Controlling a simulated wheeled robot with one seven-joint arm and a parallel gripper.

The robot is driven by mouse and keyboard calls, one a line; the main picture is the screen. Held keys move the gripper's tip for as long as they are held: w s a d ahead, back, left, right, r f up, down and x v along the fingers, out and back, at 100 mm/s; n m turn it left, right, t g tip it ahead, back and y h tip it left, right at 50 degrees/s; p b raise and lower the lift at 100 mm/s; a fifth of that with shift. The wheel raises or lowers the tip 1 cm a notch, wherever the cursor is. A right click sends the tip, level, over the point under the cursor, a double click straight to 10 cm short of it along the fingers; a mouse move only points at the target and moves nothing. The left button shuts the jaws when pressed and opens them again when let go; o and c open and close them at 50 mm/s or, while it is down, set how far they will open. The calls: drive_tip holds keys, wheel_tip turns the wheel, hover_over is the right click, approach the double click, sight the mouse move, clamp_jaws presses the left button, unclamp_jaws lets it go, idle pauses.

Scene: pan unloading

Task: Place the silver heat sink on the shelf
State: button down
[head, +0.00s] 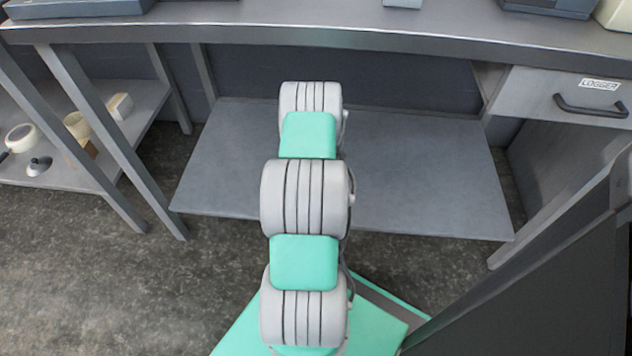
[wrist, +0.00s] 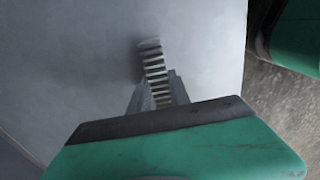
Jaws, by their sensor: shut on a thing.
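In the wrist view, the silver heat sink (wrist: 153,62), a narrow finned piece, is between the fingers of my gripper (wrist: 158,88). My gripper is shut on it, and the heat sink's far end points away from the gripper. Behind it is the grey surface of the shelf (wrist: 70,60); I cannot tell whether the heat sink touches it. In the head view the low grey shelf (head: 430,175) under the workbench is bare where it shows. My own arm hides the shelf's middle, and the gripper and heat sink are hidden there.
A workbench top (head: 420,30) overhangs the shelf. A drawer (head: 560,95) labelled LOGGER is at the right. A rack (head: 70,165) at the left holds several small items. Table legs (head: 115,145) stand left of the shelf, and a dark panel (head: 550,280) is at lower right.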

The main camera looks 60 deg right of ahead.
drive_tip(key=shift+f, duration=0.15)
drive_tip(key=c, duration=1.2)
unclamp_jaws()
wheel_tip(320, 180, up, 8)
drive_tip(key=p, duration=0.3)
